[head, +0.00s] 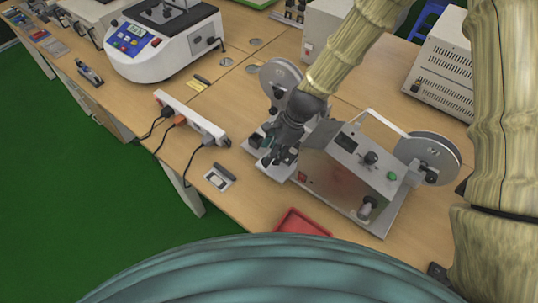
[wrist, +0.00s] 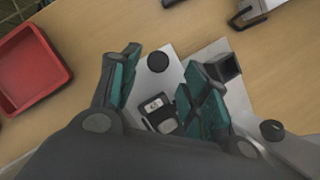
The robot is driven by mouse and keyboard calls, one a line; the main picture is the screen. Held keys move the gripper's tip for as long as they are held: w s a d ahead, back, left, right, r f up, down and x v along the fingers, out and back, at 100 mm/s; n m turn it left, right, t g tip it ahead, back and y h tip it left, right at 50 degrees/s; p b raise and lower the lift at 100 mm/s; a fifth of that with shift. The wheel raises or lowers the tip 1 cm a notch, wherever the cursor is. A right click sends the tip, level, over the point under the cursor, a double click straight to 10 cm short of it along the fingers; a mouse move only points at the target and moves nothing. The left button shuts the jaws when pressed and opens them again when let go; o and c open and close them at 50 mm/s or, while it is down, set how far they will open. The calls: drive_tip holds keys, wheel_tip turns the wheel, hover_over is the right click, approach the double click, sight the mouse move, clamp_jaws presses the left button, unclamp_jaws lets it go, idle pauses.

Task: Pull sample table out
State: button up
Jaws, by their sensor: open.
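A grey test machine (head: 345,175) with a large disc on each side stands on the wooden bench. A light metal plate, which looks like the sample table (wrist: 172,72), lies low at its front. The plate carries a round black knob (wrist: 157,62) and a small block with a pale face (wrist: 160,112). A square black part (wrist: 228,68) stands to the right. My gripper (head: 275,152) is at the front left of the machine, over the plate. In the wrist view, my gripper (wrist: 162,80) is open, its teal-padded fingers on either side of the knob. I cannot tell whether they touch anything.
A red tray (head: 300,222) lies on the bench near the machine and also shows in the wrist view (wrist: 32,72). A power strip (head: 190,117) with plugged cables lies to the left. A white device (head: 165,45) and a grey box (head: 440,65) stand farther back.

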drive_tip(key=v, duration=0.8)
drive_tip(key=shift+r, duration=0.2)
idle(0.3)
